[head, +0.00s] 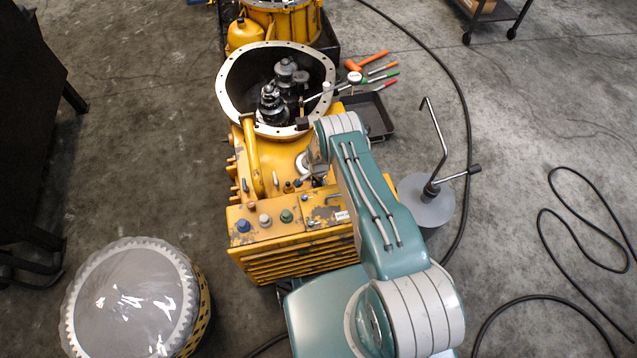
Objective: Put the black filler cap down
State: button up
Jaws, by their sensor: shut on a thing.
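My gripper (318,174) is a small dark shape below my wrist, over the top of the yellow transmission housing (300,236). My arm covers much of it, and its fingers are hard to make out. It is shut on the black filler cap, which I cannot pick out clearly against the dark gripper and housing parts. Whether the cap touches the housing cannot be told. A blue cap (244,226), a pale cap (265,220) and a green cap (286,216) sit along the near top of the housing.
The open bell housing (228,92) holds dark gear shafts. Hand tools (368,62) and a black tray (374,118) lie to its right. A grey round stand with a crank (427,203) is at right. A film-covered drum (130,300) stands lower left. Cables cross the floor.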

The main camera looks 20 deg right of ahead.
jog(key=shift+d+f, duration=0.3)
jog(key=shift+d, duration=0.5)
jog(key=shift+f, duration=0.1)
jog(key=o, duration=1.2)
jog(key=shift+a, duration=0.5)
jog(key=shift+d, duration=0.15)
